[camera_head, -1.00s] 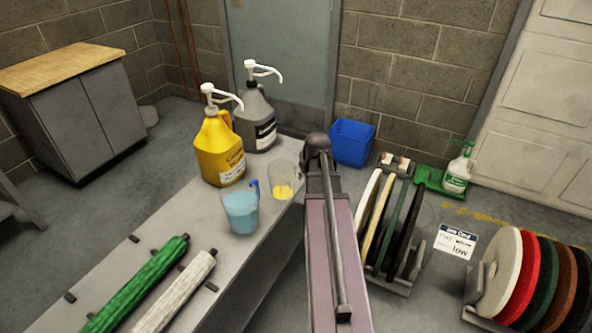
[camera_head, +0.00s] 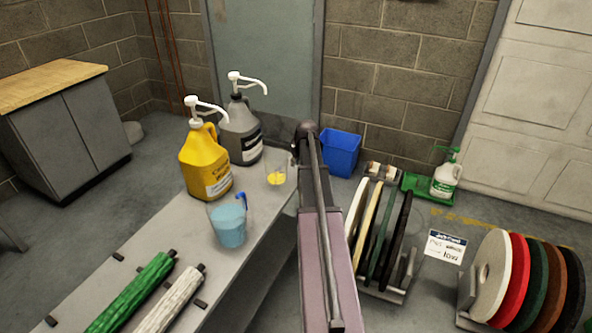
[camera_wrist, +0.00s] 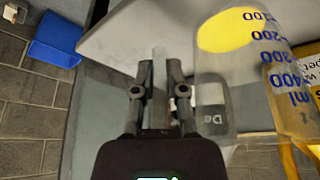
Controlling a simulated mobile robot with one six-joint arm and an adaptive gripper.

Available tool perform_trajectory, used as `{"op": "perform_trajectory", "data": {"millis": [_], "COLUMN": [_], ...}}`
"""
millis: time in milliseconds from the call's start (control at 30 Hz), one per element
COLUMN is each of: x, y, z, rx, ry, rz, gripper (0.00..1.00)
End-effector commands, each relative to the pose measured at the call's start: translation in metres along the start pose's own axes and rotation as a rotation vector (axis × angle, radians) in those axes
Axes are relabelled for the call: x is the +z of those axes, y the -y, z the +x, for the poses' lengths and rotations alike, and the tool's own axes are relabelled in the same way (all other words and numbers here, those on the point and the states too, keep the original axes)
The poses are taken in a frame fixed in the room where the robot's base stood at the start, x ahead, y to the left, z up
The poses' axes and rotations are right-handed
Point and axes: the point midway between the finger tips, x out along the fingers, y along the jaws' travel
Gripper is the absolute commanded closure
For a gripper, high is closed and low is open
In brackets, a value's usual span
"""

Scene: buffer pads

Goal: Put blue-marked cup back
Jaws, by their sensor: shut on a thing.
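A clear measuring cup (camera_head: 276,172) with yellow liquid is by the bench's far end, in front of the grey bottle. In the wrist view, the cup (camera_wrist: 212,85) shows blue ml numbers and stands just right of my fingers. My gripper (camera_wrist: 159,80) is closed on a narrow pale strip at the cup's side, apparently its handle. In the head view my arm hides my fingertips. Whether the held cup touches the bench is unclear.
A yellow pump bottle (camera_head: 205,162) and a grey pump bottle (camera_head: 241,132) stand close behind the cups. A blue bin (camera_head: 341,153) and pad racks (camera_head: 400,280) are on the floor right.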

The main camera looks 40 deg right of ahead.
Motion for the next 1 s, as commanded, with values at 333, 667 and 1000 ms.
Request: {"op": "perform_trajectory", "data": {"millis": [333, 667, 1000], "x": [-0.003, 0.002, 0.011], "y": [-0.002, -0.002, -0.002], "z": [0.002, 0.014, 0.034], "rx": [0.0, 0.0, 0.0], "ry": [0.0, 0.0, 0.0], "rz": [0.0, 0.0, -0.001], "gripper": [1.0, 1.0, 1.0]}}
